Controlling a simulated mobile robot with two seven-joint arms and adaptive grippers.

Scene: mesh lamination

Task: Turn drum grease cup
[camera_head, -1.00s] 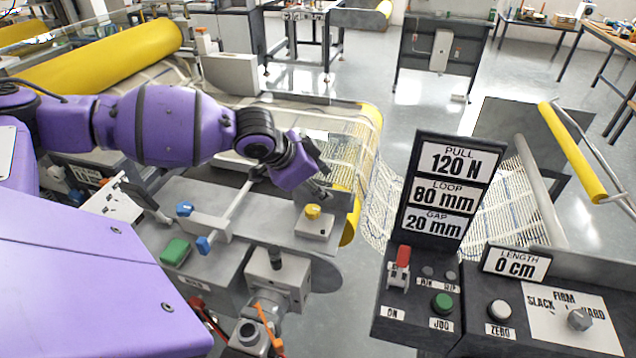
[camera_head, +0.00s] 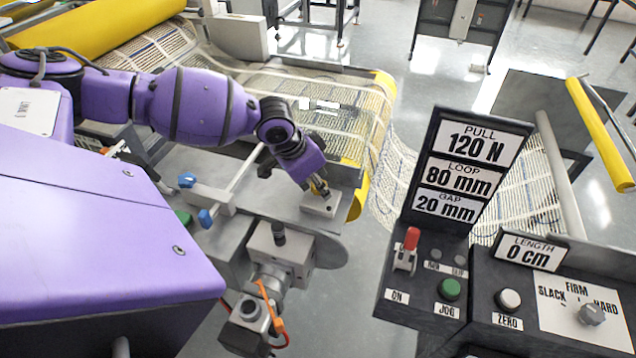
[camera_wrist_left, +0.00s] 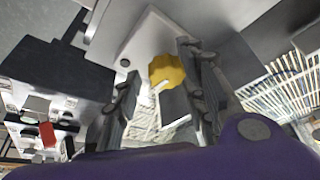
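The drum grease cup is a yellow knob (camera_wrist_left: 166,70) on a pale block (camera_head: 321,205) at the drum end of the machine. In the head view my left gripper (camera_head: 320,190) is over the block and hides most of the knob. In the left wrist view the two dark fingers of my left gripper (camera_wrist_left: 158,92) are spread apart, with the yellow knob between and just beyond their tips. I cannot tell whether a finger touches it. My right gripper does not show in either view.
A grey motor unit (camera_head: 279,250) with an orange cable stands just in front of the block. Blue-ended clamp bars (camera_head: 206,217) lie to the left. The control panel (camera_head: 429,290) stands to the right, with mesh (camera_head: 400,165) behind it.

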